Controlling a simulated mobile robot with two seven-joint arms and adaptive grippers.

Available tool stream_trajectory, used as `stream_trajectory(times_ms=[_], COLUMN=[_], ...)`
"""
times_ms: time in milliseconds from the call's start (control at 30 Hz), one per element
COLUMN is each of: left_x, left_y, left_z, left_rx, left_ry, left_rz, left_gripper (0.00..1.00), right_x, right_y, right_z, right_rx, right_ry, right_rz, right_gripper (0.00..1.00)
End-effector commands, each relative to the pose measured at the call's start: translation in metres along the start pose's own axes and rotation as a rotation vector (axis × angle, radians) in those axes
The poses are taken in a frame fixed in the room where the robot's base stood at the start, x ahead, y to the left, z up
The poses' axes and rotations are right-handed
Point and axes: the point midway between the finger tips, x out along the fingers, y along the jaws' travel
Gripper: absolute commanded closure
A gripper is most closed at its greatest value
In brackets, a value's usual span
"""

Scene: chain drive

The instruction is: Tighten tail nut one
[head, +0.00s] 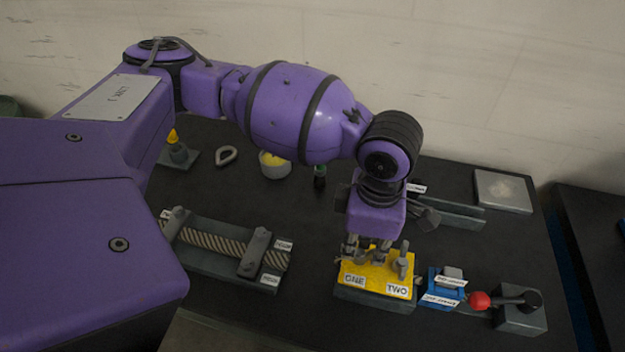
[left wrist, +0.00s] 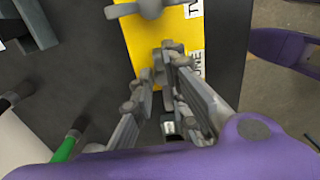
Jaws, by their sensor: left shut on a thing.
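The yellow block (head: 375,272) on a dark base carries labels ONE (head: 354,281) and TWO (head: 397,290). My left gripper (head: 362,250) points down over its ONE side. In the left wrist view its fingers (left wrist: 163,82) are shut on a grey winged nut (left wrist: 171,47) beside the ONE label; this is tail nut one. The fingers hide most of the nut, so I cannot tell how deep it sits. A second grey winged nut (head: 403,262) stands upright by the TWO label, apart from the gripper. My right gripper is not in view.
A grey tray (head: 215,262) with a clamped rope-like length lies left. A yellow-filled cup (head: 273,165) and a metal link (head: 226,156) stand behind. Bare black tabletop lies between.

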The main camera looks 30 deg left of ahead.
Motion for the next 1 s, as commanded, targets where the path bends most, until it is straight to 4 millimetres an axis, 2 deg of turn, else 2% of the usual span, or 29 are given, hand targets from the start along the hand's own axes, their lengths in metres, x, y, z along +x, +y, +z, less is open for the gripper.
stream_trajectory(times_ms=[633, 667, 733, 1000], left_x=[-0.0010, -0.0009, -0.0006, 0.0007], left_y=[-0.0055, -0.0056, -0.0052, -0.0031], left_z=[0.0025, 0.0024, 0.0022, 0.0004], left_rx=[0.061, 0.061, 0.060, 0.055], left_ry=[-0.007, -0.007, -0.006, -0.001], left_rz=[-0.010, -0.010, -0.009, -0.007], left_gripper=[1.00, 0.83, 0.74, 0.73], right_x=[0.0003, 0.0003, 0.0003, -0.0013], right_y=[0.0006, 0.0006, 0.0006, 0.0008], right_z=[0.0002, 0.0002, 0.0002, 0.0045], right_rx=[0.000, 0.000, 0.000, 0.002], right_ry=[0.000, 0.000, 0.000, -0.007], right_rz=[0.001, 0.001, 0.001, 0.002], right_gripper=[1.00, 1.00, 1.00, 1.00])
